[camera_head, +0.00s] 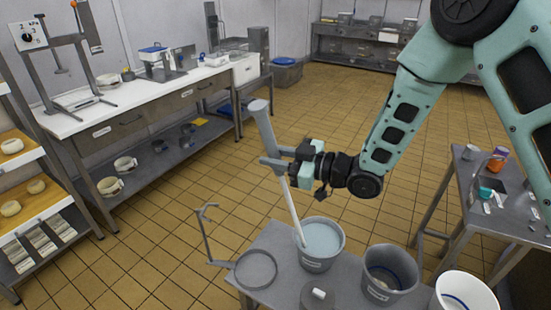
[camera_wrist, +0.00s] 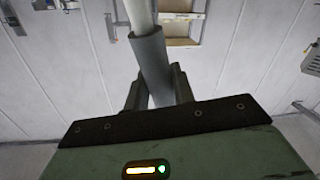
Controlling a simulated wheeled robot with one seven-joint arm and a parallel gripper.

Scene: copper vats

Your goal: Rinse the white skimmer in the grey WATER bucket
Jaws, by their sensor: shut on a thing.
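My gripper (camera_head: 284,164) is shut on the grey handle (camera_head: 262,122) of the white skimmer, above the front bench. The skimmer's white shaft (camera_head: 291,207) slants down to the left side of the opening of a grey bucket (camera_head: 317,264) holding pale bluish liquid. Its lower end meets the liquid there; the skimmer's head cannot be seen. The label on this bucket is too small to read. In the wrist view the grey handle (camera_wrist: 152,68) lies between the two fingers, with the white shaft (camera_wrist: 140,17) beyond it.
A second grey bucket (camera_head: 390,291) and a white bucket (camera_head: 441,299) stand to the right. A ring stand (camera_head: 256,283) is left of the liquid-filled bucket, and a small grey container (camera_head: 319,306) is in front. A side table (camera_head: 470,205) stands right. The tiled floor behind is clear.

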